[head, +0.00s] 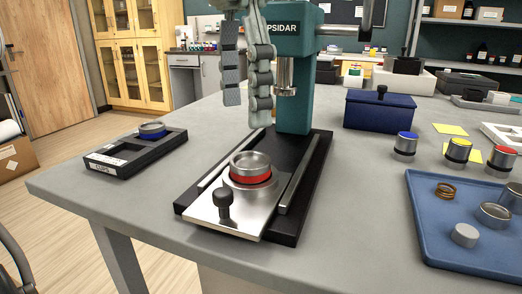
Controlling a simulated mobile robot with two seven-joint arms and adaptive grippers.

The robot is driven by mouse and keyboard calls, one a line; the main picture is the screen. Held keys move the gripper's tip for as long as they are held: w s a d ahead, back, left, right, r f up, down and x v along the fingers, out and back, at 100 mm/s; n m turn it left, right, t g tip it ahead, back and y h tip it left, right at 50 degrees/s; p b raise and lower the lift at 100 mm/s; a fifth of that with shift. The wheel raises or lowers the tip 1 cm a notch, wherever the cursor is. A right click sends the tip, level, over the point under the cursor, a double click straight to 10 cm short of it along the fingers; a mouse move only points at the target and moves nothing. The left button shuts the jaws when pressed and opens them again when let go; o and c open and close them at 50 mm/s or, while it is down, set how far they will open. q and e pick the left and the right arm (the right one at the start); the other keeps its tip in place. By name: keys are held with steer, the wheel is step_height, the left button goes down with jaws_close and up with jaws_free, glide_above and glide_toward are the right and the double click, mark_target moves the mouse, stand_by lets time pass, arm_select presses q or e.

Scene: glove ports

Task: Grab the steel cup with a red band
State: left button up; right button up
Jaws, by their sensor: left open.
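The steel cup with a red band (250,168) stands upright on the shiny metal sliding plate (228,208) of the teal press. A black knob (224,205) rises from the plate in front of the cup. My left gripper (246,98) hangs above and behind the cup, in front of the press column, with its two grey fingers pointing down and apart. It is open, empty and clear of the cup. My right gripper is not in view.
The teal press (296,75) with its ram stands behind the cup. A black tray (136,152) with a blue-banded cup is at the left. A blue box (388,108), several banded cups and a blue tray (430,240) with loose parts are at the right. Bare tabletop lies between.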

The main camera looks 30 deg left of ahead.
mark_target(250, 162)
arm_select(q)
steer(key=shift+w+f, duration=0.2)
steer(key=shift+f, duration=1.1)
steer(key=shift+w+f, duration=0.15)
steer(key=shift+f, duration=1.15)
steer(key=shift+w+f, duration=0.2)
steer(key=shift+f, duration=1.1)
steer(key=c, duration=1.6)
steer(key=shift+r, duration=0.1)
steer(key=shift+c, duration=0.3)
steer(key=shift+r, duration=0.1)
